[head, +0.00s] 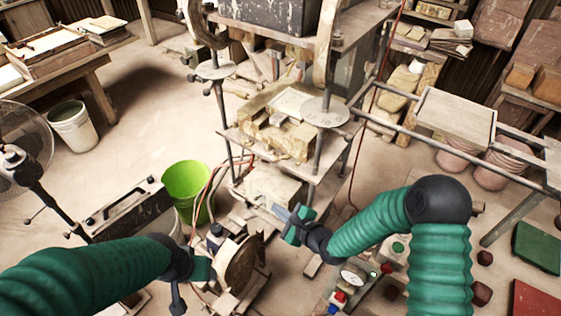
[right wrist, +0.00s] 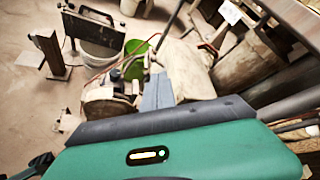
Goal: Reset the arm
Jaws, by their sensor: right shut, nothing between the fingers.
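My right gripper (head: 284,213) is in the middle of the head view, just in front of the lower part of the tile press (head: 325,112). It is shut and empty. In the right wrist view its closed fingers (right wrist: 157,92) point away from the camera. My left gripper (head: 203,268) is low and left of centre in the head view, close to a round brown wheel-like part (head: 241,262). Its fingertips are too small and dark to tell open from shut. Both green-sleeved arms reach in from the bottom of the head view.
A green bucket (head: 187,182) stands left of the press, and a white bucket (head: 70,125) farther left. Metal rails (head: 385,92) run right from the press. Open floor (head: 140,150) lies left.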

